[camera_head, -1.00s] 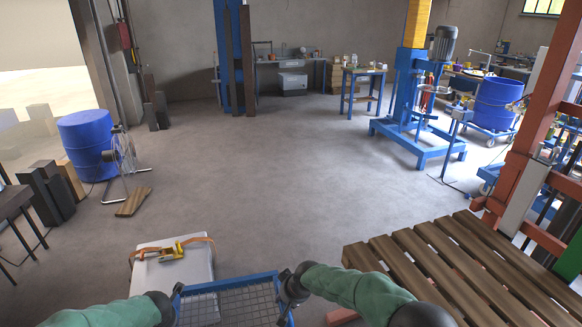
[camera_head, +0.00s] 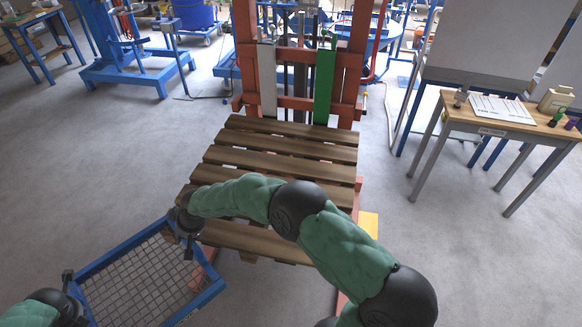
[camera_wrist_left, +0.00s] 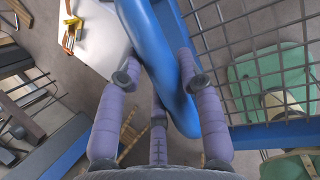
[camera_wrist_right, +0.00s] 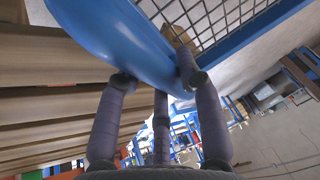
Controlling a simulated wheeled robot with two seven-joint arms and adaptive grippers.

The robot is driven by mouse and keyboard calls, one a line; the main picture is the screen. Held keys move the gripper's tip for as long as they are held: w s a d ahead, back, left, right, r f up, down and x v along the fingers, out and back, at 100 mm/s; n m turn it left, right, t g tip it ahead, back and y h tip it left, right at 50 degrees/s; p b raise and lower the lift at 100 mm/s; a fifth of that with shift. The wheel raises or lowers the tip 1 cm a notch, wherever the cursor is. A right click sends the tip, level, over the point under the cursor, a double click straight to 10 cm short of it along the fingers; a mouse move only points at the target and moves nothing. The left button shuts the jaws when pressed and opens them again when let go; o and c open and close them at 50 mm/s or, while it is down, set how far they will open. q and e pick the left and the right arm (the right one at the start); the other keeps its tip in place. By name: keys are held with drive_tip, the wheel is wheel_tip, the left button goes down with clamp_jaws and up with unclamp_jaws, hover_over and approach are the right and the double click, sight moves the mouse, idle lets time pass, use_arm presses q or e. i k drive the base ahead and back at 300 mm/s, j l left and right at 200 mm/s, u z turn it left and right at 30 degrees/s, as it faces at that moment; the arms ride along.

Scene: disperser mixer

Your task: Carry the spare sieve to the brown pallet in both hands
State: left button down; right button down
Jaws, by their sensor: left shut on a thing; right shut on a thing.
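The spare sieve (camera_head: 122,250), a blue frame around a grey wire mesh, hangs at the lower left of the head view, in front and left of the brown pallet. My right gripper (camera_head: 187,222) is shut on its blue frame at the side towards the pallet. My left gripper (camera_head: 70,287) is shut on the opposite side, near the picture's left edge. Both wrist views show fingers around the blue rim, in the left one (camera_wrist_left: 165,80) and the right one (camera_wrist_right: 155,82). The brown pallet (camera_head: 280,155) is bare slatted wood, partly hidden by my right arm.
The pallet sits before a red upright frame (camera_head: 357,60). A wooden-topped table (camera_head: 500,112) with small items stands right. A blue stand (camera_head: 130,70) is at the back left. Grey floor is open left of the pallet.

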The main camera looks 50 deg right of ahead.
sight(274, 172)
drive_tip(key=i+l+z, duration=0.1)
drive_tip(key=i+z, duration=0.2)
drive_tip(key=z, duration=0.15)
drive_tip(key=i+z, duration=0.3)
drive_tip(key=z, duration=0.15)
drive_tip(key=i+z, duration=0.55)
drive_tip(key=z, duration=0.45)
